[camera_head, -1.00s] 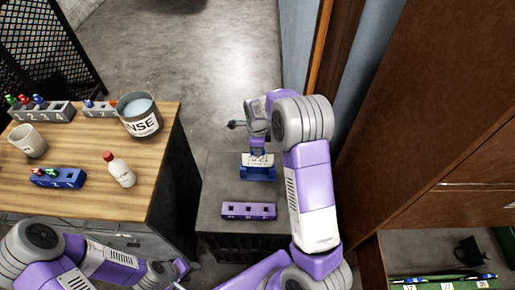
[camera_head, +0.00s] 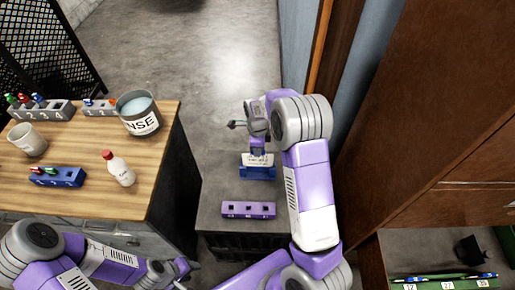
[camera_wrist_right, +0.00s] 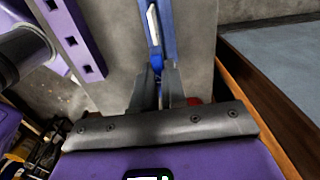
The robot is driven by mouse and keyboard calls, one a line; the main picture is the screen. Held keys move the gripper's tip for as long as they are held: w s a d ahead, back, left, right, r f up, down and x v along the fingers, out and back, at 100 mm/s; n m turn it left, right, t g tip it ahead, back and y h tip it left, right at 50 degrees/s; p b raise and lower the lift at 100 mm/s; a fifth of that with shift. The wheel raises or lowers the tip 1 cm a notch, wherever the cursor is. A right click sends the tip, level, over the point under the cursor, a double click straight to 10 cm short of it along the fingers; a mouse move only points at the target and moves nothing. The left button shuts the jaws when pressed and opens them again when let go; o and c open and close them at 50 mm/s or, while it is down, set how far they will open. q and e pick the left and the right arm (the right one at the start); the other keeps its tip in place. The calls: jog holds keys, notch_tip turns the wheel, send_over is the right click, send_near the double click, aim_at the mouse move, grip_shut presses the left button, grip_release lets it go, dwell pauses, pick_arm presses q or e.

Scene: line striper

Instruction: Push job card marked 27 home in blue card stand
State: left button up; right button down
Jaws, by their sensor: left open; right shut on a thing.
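The white job card (camera_head: 257,160) stands upright in the blue card stand (camera_head: 258,173) on the grey cabinet top; its marking is too small to read surely. My right gripper (camera_head: 257,150) is above the stand, shut at the card's upper edge. In the right wrist view my right gripper (camera_wrist_right: 158,80) has its fingers close together at the blue stand (camera_wrist_right: 168,25), with the white card (camera_wrist_right: 153,22) in it. The gripped part is largely hidden by the fingers. My left gripper (camera_head: 180,272) is low at the left, open and away from the stand.
A purple block with square holes (camera_head: 248,210) lies in front of the stand. A wooden table (camera_head: 80,200) at left holds a rinse bucket (camera_head: 138,115), a bottle (camera_head: 120,170), a cup (camera_head: 27,140) and marker racks. A tall brown cabinet (camera_head: 430,110) borders the right.

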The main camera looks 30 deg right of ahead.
jog(key=shift+f+b, duration=1.3)
jog(key=shift+f, duration=1.5)
jog(key=c, duration=0.8)
grip_release()
jog(key=shift+r, duration=0.1)
jog(key=shift+r+p, duration=3.15)
jog(key=shift+r, duration=0.35)
jog(key=shift+f, duration=0.1)
